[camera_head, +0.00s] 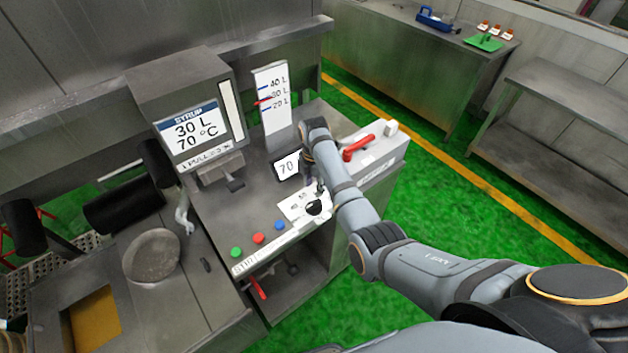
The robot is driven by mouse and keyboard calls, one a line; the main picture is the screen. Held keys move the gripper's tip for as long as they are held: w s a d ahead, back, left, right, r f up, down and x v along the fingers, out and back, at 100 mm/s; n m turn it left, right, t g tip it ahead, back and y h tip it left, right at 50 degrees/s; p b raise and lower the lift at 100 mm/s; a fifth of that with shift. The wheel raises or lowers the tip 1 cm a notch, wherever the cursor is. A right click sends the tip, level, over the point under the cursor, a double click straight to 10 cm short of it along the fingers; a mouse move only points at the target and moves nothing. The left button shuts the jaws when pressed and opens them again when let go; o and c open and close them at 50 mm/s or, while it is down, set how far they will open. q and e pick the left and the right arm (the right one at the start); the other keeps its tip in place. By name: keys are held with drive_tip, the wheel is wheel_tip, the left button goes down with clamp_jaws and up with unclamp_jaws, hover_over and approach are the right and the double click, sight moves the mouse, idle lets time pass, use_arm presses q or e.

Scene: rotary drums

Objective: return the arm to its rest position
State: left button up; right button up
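My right arm (425,262) reaches in from the lower right and bends over the steel control cabinet. Its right gripper (310,187) points down beside the small display reading 70 (287,166), just above a white panel with a black knob (314,208). The wrist partly hides the fingers, so I cannot tell whether they are open or shut, or whether they touch the panel. My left gripper is not in view.
The syrup dispenser (190,128) reads 30 L and 70 °C. A level gauge (272,95) stands behind the arm, and a red-handled lever (358,147) is close to its right. Green, red and blue buttons (258,239) line the front. Green floor (440,175) lies open at right.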

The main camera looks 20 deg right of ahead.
wheel_tip(320, 180, up, 3)
drive_tip(key=shift+f, duration=0.15)
idle(0.4)
